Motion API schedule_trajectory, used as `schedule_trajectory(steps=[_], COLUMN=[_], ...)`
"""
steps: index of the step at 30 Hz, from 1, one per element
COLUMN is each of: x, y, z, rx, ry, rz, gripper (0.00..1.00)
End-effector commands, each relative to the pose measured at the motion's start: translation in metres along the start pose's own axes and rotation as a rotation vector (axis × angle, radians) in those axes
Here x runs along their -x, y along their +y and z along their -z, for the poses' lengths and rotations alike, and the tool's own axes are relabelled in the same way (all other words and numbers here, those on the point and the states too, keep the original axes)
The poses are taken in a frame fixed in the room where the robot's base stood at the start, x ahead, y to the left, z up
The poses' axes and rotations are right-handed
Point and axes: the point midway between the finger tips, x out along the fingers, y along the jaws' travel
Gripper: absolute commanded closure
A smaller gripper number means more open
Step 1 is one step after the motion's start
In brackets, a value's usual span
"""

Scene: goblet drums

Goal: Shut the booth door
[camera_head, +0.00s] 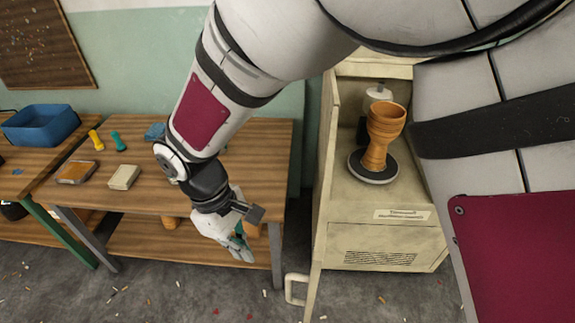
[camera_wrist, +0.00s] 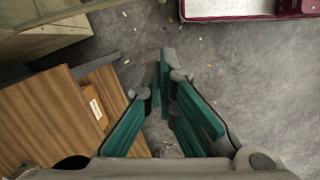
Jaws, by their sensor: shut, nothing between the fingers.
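The cream booth (camera_head: 380,235) stands right of centre in the head view. Its front is open, and a wooden goblet drum (camera_head: 382,135) stands upright on a dark round turntable (camera_head: 373,178) inside. The booth door (camera_head: 322,170) stands open, seen nearly edge-on at the booth's left side. A pale bar handle (camera_head: 293,290) sticks out low to its left. My gripper (camera_head: 243,254) is shut and empty, pointing down left of the door and apart from the handle. Its teal fingers also show in the wrist view (camera_wrist: 164,82). My arm hides part of the booth's right side.
A wooden worktable (camera_head: 250,150) with a lower shelf stands left of the door, close behind my gripper. It holds small blocks and tools. A blue bin (camera_head: 40,126) sits on another table at far left. The grey floor (camera_head: 180,290) in front is clear apart from small scraps.

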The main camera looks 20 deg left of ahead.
Motion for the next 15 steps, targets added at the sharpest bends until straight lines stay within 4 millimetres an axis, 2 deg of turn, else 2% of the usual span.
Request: schedule_trajectory(steps=[12, 15], x=[-0.082, -0.081], y=[-0.001, 0.000], z=[-0.001, -0.019], rx=[0.001, -0.004], ry=[-0.004, 0.000], rz=[0.002, 0.000], gripper=[1.00, 1.00])
